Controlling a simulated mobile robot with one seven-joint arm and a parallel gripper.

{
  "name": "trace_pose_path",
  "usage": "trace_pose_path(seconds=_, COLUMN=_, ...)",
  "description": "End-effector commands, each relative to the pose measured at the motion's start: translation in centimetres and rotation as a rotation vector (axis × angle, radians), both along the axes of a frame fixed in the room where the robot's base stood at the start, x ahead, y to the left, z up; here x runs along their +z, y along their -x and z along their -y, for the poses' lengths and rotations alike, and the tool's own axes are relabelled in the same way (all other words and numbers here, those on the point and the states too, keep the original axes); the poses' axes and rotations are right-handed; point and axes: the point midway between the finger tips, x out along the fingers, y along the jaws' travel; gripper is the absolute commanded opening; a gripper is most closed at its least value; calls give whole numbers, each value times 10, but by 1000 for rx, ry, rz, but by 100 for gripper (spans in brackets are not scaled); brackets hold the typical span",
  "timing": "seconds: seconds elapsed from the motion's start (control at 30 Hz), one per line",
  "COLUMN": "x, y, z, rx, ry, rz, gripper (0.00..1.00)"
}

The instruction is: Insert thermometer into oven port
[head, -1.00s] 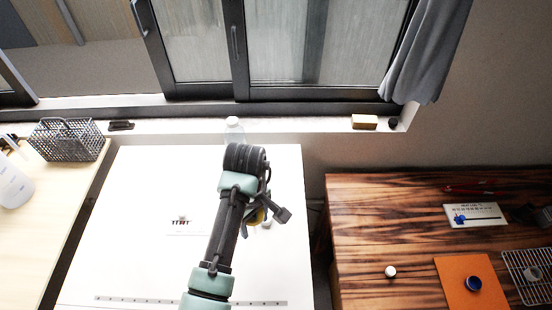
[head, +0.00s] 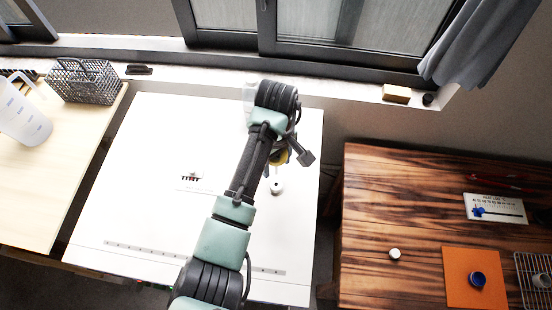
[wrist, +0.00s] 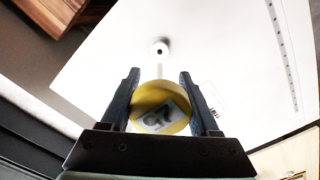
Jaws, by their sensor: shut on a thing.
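My gripper (wrist: 160,105) is shut on the thermometer (wrist: 158,112), which has a round yellow head with a grey display reading like 25. Its thin pale stem points away from the wrist camera, toward the port. In the head view the thermometer (head: 281,157) shows only as a bit of yellow, mostly hidden behind my wrist. The port (wrist: 160,48) is a white ring with a dark hole on the oven's white top (wrist: 110,70). In the head view the port (head: 277,187) lies just below the thermometer. The stem tip looks apart from the port, but its height is unclear.
A clear bottle (head: 249,95) stands behind my wrist by the window sill. A small label with dark marks (head: 191,178) lies on the oven top. A wooden table (head: 400,210) is at right; a pale bench (head: 40,180) with a wire basket (head: 86,82) is at left.

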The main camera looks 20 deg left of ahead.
Motion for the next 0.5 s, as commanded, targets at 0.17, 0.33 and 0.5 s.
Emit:
trace_pose_path(seconds=0.17, x=-15, y=0, z=0, rx=-1, ry=0, rz=0, gripper=8)
trace_pose_path(seconds=0.33, x=-32, y=0, z=1, rx=-1, ry=0, rz=-1, gripper=8)
trace_pose_path(seconds=0.5, x=-48, y=0, z=0, rx=-1, ry=-1, rz=0, gripper=8)
